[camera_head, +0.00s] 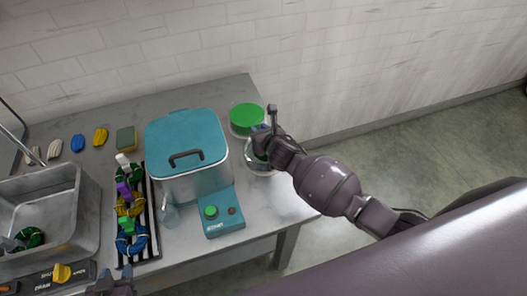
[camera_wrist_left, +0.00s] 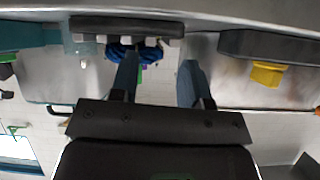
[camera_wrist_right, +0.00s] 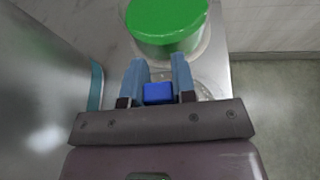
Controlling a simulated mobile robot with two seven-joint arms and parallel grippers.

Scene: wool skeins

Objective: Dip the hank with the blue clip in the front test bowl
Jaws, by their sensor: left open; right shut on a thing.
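My right gripper (camera_head: 262,134) is shut on the blue clip (camera_wrist_right: 158,93), which sits between its fingertips in the right wrist view. The hank below the clip is hidden by the gripper. The front test bowl (camera_head: 261,169) is a clear round bowl right below that gripper; a bit of its rim (camera_wrist_right: 208,86) shows in the right wrist view. I cannot tell whether the hank touches the bowl or its contents. Behind it stands another bowl with a green top (camera_head: 246,115). My left gripper (camera_wrist_left: 157,85) is open and empty near the table's front edge.
A teal-lidded pot (camera_head: 187,142) with a teal control box (camera_head: 222,215) stands left of the bowls. A dark rack (camera_head: 152,222) bears several coloured hanks. A metal basin (camera_head: 84,215) is at the left. Small skeins and a sponge (camera_head: 126,138) lie behind.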

